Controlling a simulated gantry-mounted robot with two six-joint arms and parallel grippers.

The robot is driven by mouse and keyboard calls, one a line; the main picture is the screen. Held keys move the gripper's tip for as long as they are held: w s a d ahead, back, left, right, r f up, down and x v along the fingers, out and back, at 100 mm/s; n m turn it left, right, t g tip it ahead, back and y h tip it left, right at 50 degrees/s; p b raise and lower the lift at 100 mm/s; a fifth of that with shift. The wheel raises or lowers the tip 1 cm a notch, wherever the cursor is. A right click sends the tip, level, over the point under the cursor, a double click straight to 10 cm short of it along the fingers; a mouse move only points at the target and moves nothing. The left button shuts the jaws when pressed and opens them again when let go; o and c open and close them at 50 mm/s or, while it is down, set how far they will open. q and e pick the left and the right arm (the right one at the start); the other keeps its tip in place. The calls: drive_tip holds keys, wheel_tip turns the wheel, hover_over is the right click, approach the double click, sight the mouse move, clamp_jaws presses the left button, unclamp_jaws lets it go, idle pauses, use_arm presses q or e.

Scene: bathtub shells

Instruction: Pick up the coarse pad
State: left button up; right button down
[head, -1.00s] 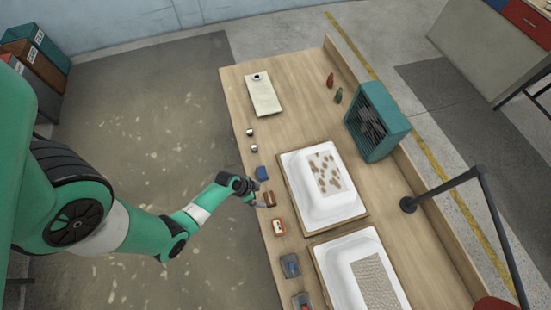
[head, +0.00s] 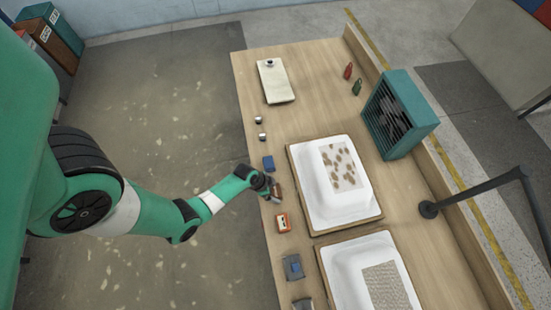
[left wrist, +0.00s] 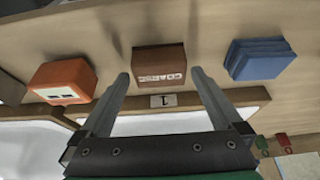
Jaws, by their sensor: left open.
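The coarse pad (left wrist: 158,68) is a brown block with "COARSE" on its side, in the upper middle of the left wrist view. It stands on the wooden bench with a small label marked "1" (left wrist: 163,101) beside it. My left gripper (left wrist: 159,76) is open, with its two fingertips apart on either side of the pad's image and a gap showing to each side. I cannot tell how far above the pad the tips are. In the head view my left gripper (head: 272,190) is at the pad and partly hides it. My right gripper is not in view.
A blue stack (left wrist: 259,58) and an orange block (left wrist: 62,82) flank the pad. Two white tub shells (head: 309,190) (head: 334,266) lie on boards to its right. A teal fan box (head: 413,104) stands farther right.

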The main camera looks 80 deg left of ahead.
use_arm(q)
drive_tip(key=shift+x, duration=1.1)
drive_tip(key=shift+r, duration=0.1)
drive_tip(key=shift+c, duration=0.2)
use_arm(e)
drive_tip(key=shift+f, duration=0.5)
use_arm(q)
drive_tip(key=c, duration=1.3)
drive_tip(key=shift+r, duration=0.15)
